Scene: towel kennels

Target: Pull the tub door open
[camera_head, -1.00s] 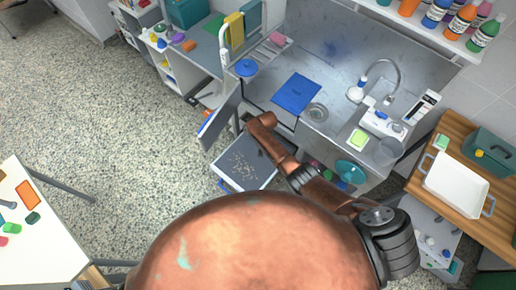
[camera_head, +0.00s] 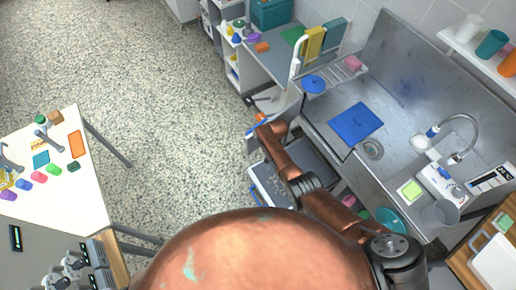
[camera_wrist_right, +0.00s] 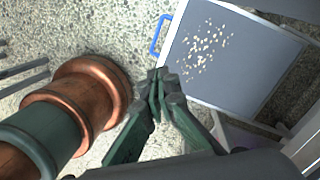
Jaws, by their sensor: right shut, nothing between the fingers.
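The tub (camera_head: 395,95) is a steel basin at the right in the head view. Its pale door (camera_head: 284,106) stands swung out from the tub's left front corner, with a blue piece at its outer end. My right arm reaches beside the door; its copper links cover part of it, and the fingers are hidden in the head view. In the right wrist view my right gripper (camera_wrist_right: 158,80) has its dark green fingers together and empty, over the near-left corner of a grey step (camera_wrist_right: 225,60). I cannot tell whether it touches the door. My left gripper is not in view.
The grey step with pale crumbs lies below the tub front, with a blue handle (camera_wrist_right: 158,35) on its edge. A blue mat (camera_head: 356,122) lies in the tub. A white table (camera_head: 60,165) with small coloured items stands at left. Speckled floor is open between.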

